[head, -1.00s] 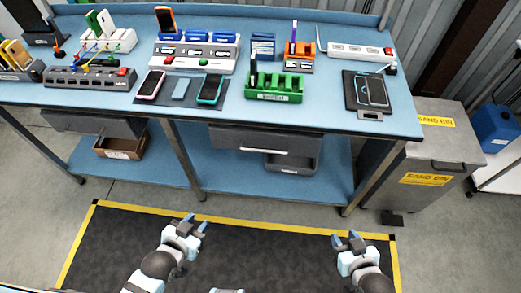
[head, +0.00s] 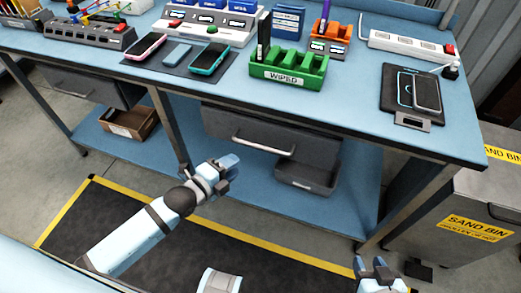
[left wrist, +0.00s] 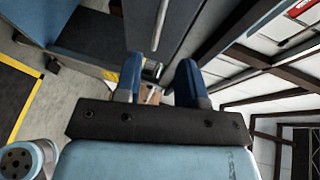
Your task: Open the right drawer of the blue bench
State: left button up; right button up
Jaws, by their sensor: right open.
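The blue bench (head: 340,125) has a dark grey right drawer (head: 222,122) under its top, with a pale bar handle (head: 264,147). The drawer looks closed. My left gripper (head: 229,166) is in front of and just below the handle's left end in the head view, apart from it. In the left wrist view its two blue fingers (left wrist: 160,80) are spread with nothing held. The dark drawer front and a pale bar that looks like the handle (left wrist: 160,25) lie ahead of them. My right gripper (head: 376,264) is open and empty, low at the right.
A left drawer (head: 75,86) is also under the top. A grey bin (head: 308,174) and a brown box (head: 130,123) stand on the lower shelf. Bench legs flank the right drawer. A sand bin (head: 450,215) stands at the right. A green rack (head: 290,72) is on top.

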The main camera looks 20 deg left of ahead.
aim_at(261, 146)
pick_arm(q)
jog(key=b+x, duration=0.1)
jog(key=x, duration=1.1)
grip_shut()
